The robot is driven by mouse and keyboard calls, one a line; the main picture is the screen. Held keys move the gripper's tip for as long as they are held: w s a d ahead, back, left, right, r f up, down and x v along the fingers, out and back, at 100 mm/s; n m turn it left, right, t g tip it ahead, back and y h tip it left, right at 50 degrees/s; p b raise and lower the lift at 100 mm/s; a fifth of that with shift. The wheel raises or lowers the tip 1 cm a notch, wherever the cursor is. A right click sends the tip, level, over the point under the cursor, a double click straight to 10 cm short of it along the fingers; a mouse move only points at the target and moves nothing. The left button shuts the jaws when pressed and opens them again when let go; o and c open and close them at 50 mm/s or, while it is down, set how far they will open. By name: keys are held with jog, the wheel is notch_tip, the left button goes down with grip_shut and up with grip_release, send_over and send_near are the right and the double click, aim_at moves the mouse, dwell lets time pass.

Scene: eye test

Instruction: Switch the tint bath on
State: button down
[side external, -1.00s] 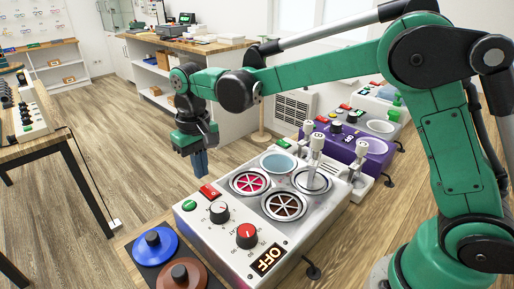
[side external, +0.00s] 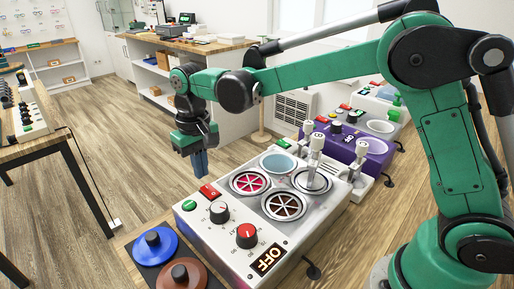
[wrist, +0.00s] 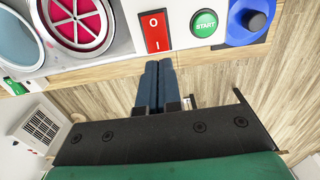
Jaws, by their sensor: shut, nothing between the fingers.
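The tint bath is the white machine (side external: 218,247) with round wells, two knobs and a lit display reading OFF (side external: 268,260). Its red rocker switch (side external: 209,191) sits near the back left edge of the panel, beside the green START button (side external: 189,205). In the wrist view the red switch (wrist: 155,31) shows I and O marks, with the START button (wrist: 204,23) to its right. My gripper (side external: 201,174) has its blue fingers together and empty, pointing down, just beyond the switch and apart from it. In the wrist view the fingertips (wrist: 158,63) lie just below the switch.
A blue round lid (side external: 168,246) and a brown one (side external: 196,276) lie left of the tint bath. Open floor lies beyond the bench's left edge.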

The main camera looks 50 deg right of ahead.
aim_at(206, 188)
jog(key=shift+f, duration=1.15)
dwell(0.4)
jog(key=shift+r, duration=3.5)
jog(key=shift+s+d+f+t, duration=0.2)
jog(key=shift+s+d+t, duration=1.2)
jog(key=shift+s, duration=0.8)
jog(key=shift+s+d+f+t, duration=0.15)
jog(key=shift+s+d+t, duration=0.85)
jog(key=shift+s+d, duration=0.95)
jog(key=shift+s+d+f+t, duration=0.2)
jog(key=shift+s+d+t, duration=1.05)
jog(key=shift+s, duration=1.2)
